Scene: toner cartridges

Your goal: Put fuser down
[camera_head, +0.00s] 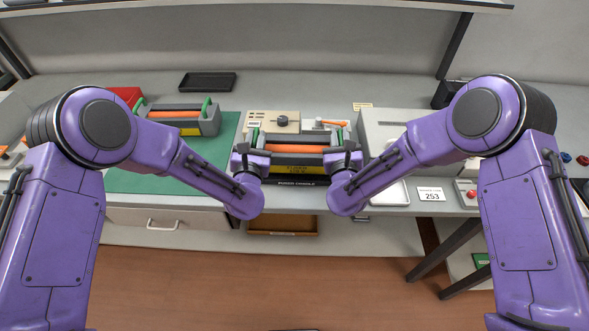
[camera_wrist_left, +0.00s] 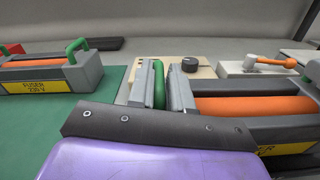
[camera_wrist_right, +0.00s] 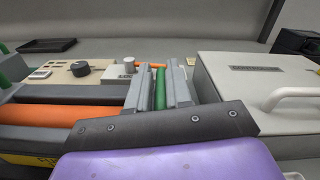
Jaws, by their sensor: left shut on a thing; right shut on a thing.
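A grey fuser with an orange roller (camera_head: 297,149) and a yellow label is held level between my two grippers, in the middle of the head view. My left gripper (camera_head: 251,147) is shut on its left green handle, which shows between the fingers in the left wrist view (camera_wrist_left: 159,85). My right gripper (camera_head: 345,147) is shut on its right green handle, seen in the right wrist view (camera_wrist_right: 160,88). A dark strip lettered as the fuser cradle (camera_head: 296,183) shows just below the fuser at the bench's front edge. I cannot tell whether the fuser touches it.
A second fuser (camera_head: 180,115) stands on the green mat (camera_head: 140,184) at left. A beige panel with a dark knob (camera_head: 270,122) is behind the held fuser. A white box (camera_head: 385,130) stands close on the right. A black tray (camera_head: 207,82) lies at the back.

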